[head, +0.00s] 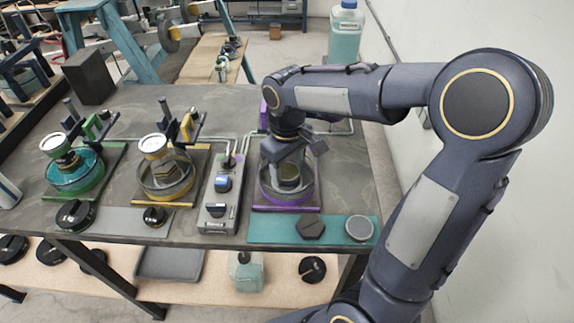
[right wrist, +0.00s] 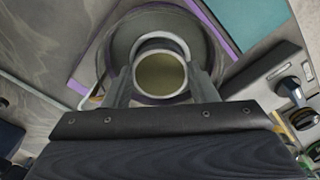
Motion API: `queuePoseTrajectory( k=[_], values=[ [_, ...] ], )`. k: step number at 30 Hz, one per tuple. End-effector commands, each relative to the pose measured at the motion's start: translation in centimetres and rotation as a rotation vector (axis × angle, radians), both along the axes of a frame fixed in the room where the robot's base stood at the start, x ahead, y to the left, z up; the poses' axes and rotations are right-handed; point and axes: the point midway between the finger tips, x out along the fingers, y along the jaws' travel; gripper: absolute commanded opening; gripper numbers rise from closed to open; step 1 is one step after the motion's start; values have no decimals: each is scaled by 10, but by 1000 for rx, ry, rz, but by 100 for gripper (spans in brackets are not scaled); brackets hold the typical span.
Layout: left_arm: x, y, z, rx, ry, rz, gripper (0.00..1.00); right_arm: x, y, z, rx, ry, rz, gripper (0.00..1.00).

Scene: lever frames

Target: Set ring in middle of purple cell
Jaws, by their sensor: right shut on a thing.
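The purple cell (head: 264,190) is a clear round vessel on a purple-edged base near the middle of the bench. Its round wall and purple edge show in the right wrist view (right wrist: 222,28). My right gripper (head: 290,160) points down into this cell. In the right wrist view its fingers (right wrist: 161,75) stand on either side of a pale-rimmed ring (right wrist: 160,43) and are shut on it. My left gripper is not in view.
A yellow cell (head: 165,180) and a teal cell (head: 75,175) with gauges stand to the left. A grey switch box (head: 217,195) is close beside the purple cell. A teal mat (head: 270,230) in front holds a dark hexagonal piece (head: 311,226) and a grey disc (head: 359,228).

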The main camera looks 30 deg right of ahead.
Motion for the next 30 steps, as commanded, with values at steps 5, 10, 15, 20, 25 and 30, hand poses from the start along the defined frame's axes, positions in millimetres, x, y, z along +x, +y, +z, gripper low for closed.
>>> queuePoseTrajectory(
  k=[5,10,15,20,25,30],
  values=[
    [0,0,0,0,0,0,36,0,0,0,0,0,0,25],
    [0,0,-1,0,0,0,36,0,0,-2,0,0,0,25],
    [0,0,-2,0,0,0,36,0,0,-4,0,0,0,25],
    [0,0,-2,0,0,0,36,0,0,-4,0,0,0,25],
    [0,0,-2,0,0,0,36,0,0,-4,0,0,0,71],
    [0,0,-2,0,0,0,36,0,0,-4,0,0,0,78]
  ],
)
